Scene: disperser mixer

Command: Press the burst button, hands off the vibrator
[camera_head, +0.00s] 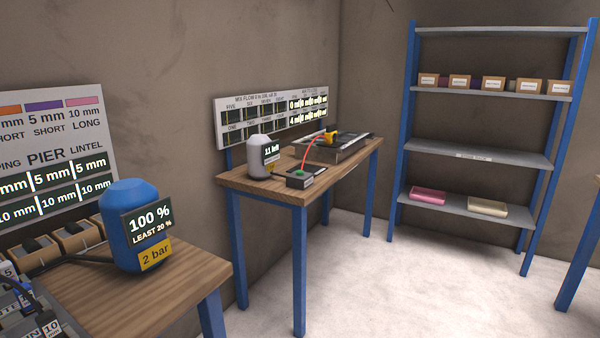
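A small dark box with a green button (300,174) on top lies at the front of the far wooden table; I cannot read a label on it. A white rounded device (259,155) with a dark display reading "11 left" stands just left of it. A red cord or hose rises from near the box to a yellow and black tool (330,138) over a grey metal tray (350,145) at the table's back right. This tool may be the vibrator, but I cannot tell for sure. Neither of my grippers is in view.
The far wooden table (232,179) has blue legs, with a panel board (270,117) behind it. A blue tank (125,220) reading "100 %" stands on the near table (185,285). A blue-framed shelf (470,152) stands at right. The floor (375,285) between is clear.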

